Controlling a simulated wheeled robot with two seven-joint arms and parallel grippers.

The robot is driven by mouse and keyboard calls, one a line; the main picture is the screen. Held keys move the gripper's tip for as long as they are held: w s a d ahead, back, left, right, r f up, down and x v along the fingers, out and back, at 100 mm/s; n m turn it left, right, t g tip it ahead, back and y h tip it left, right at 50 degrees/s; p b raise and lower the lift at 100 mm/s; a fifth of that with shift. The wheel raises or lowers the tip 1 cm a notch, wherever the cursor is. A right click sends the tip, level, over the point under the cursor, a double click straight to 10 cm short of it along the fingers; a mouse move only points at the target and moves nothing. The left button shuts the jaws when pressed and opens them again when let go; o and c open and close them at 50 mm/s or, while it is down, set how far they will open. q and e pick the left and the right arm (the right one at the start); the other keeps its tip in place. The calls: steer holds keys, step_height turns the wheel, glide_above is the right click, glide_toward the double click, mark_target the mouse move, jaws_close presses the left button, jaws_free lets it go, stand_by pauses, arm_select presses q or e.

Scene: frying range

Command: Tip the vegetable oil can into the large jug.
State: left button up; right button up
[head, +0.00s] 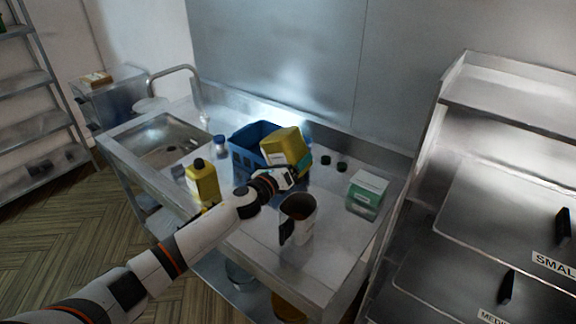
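A yellow can (283,145), which looks like the vegetable oil can, is tilted in front of the right part of a blue basket (244,157). My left gripper (289,177) is at the can's lower end and appears shut on it; its fingertips are mostly hidden. The large jug (301,207) stands upright on the steel table, just in front of the gripper, with its dark handle toward the front left. The jug's inside looks dark brown. The can's opening cannot be made out. My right gripper is not in view.
A yellow bottle with a black cap (203,182) stands left of my arm. A small blue-capped bottle (220,147) is behind it. A green and white box (367,194) stands right of the jug. Two dark caps (326,160) lie behind. A sink (165,140) is at left.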

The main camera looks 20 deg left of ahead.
mark_target(291, 148)
arm_select(q)
steer(key=n+p, duration=0.1)
steer(key=n, duration=0.1)
steer(key=r+n, duration=0.1)
steer(key=n, duration=0.2)
steer(key=shift+r+p, duration=0.1)
steer(key=shift+p, duration=0.25)
steer(key=n, duration=0.2)
steer(key=shift+n+b, duration=0.3)
steer(key=shift+n, duration=0.1)
steer(key=n, duration=0.2)
steer(key=r+n, duration=0.1)
steer(key=n, duration=0.5)
steer(key=shift+r, duration=0.2)
steer(key=n, duration=0.5)
steer(key=shift+r, duration=0.4)
steer(key=n, duration=0.3)
steer(key=shift+r, duration=0.25)
steer(key=n, duration=0.3)
steer(key=r+n, duration=0.1)
steer(key=n, duration=0.2)
steer(key=shift+n, duration=0.3)
